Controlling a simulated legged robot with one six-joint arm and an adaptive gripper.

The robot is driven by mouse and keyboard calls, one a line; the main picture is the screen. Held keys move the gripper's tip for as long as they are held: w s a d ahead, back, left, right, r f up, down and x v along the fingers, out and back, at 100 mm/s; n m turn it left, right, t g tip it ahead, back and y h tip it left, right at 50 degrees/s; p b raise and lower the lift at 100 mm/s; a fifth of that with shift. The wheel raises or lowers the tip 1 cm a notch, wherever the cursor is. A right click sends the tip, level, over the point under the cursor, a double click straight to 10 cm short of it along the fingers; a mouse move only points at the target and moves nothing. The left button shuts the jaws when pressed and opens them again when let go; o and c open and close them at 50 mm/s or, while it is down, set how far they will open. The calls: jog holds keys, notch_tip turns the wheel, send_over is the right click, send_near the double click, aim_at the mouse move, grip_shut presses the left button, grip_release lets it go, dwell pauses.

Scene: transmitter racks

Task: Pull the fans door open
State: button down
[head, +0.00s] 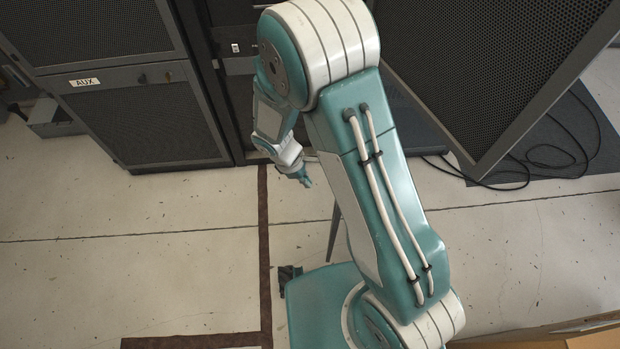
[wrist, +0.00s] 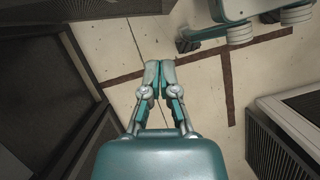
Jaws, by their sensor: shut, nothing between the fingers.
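My gripper (head: 304,179) hangs above the floor in front of the rack in the head view, with its fingers together and nothing between them. In the wrist view my gripper (wrist: 159,66) points over bare floor, its fingertips touching. A large dark perforated door (head: 490,75) with a grey frame stands swung out at an angle at the upper right of the head view, right of my arm and apart from my gripper. No fans label shows on it, so I cannot tell by name that it is the fans door. My arm hides part of the rack behind it.
A cabinet marked AUX (head: 150,115) stands shut at the left. Black cables (head: 540,160) lie on the floor and a dark mat at the right. A cardboard box (head: 590,335) shows at the lower right. The pale floor (head: 150,220) at the left is mostly clear.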

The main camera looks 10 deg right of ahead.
jog(key=s+d+f, duration=0.2)
jog(key=d+f, duration=0.4)
jog(key=shift+f, duration=0.15)
jog(key=shift+d, duration=0.1)
